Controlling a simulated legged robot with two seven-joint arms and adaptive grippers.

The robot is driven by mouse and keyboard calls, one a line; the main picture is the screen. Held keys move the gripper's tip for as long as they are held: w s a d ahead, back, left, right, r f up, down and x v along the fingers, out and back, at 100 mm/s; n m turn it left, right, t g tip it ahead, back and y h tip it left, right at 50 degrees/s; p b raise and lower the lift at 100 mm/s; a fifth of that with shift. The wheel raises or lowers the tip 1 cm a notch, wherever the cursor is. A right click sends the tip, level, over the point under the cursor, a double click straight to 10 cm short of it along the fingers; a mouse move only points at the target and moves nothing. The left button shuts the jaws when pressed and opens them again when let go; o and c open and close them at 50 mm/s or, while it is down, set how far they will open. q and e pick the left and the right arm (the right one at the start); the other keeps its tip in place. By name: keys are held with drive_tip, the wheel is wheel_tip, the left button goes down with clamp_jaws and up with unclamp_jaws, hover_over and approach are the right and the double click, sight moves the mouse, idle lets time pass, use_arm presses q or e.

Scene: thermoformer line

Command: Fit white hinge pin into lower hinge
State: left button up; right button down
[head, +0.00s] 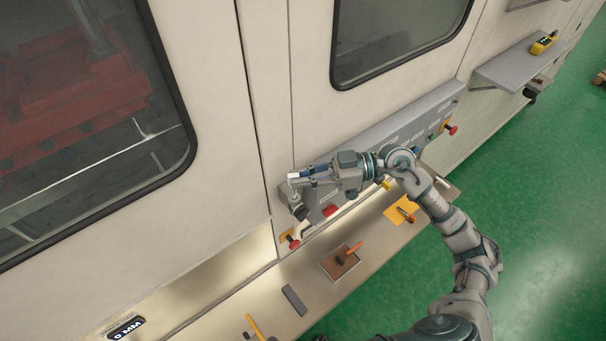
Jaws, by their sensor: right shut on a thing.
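My right gripper (304,177) reaches in from the right, in front of the machine's pale panel near the vertical seam. It is shut on the white hinge pin (293,176), whose small white end shows at the fingertips. The fingers cover the rest of the pin. The pin is close to the panel in this view, but I cannot tell whether it touches anything. The lower hinge cannot be made out. My left gripper is not in view.
A grey control strip (432,108) with buttons runs along the machine, close to my right arm. Below it, a ledge (319,301) holds a small tray (328,262), a dark grey block (294,300) and orange-handled tools.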

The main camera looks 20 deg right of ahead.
drive_tip(key=shift+f+b, duration=0.95)
drive_tip(key=shift+f, duration=1.75)
drive_tip(key=c, duration=1.1)
unclamp_jaws()
drive_tip(key=shift+c, duration=0.2)
approach(296, 193)
drive_tip(key=d, duration=0.3)
drive_tip(key=shift+d+f, duration=0.3)
drive_tip(key=shift+d, duration=0.05)
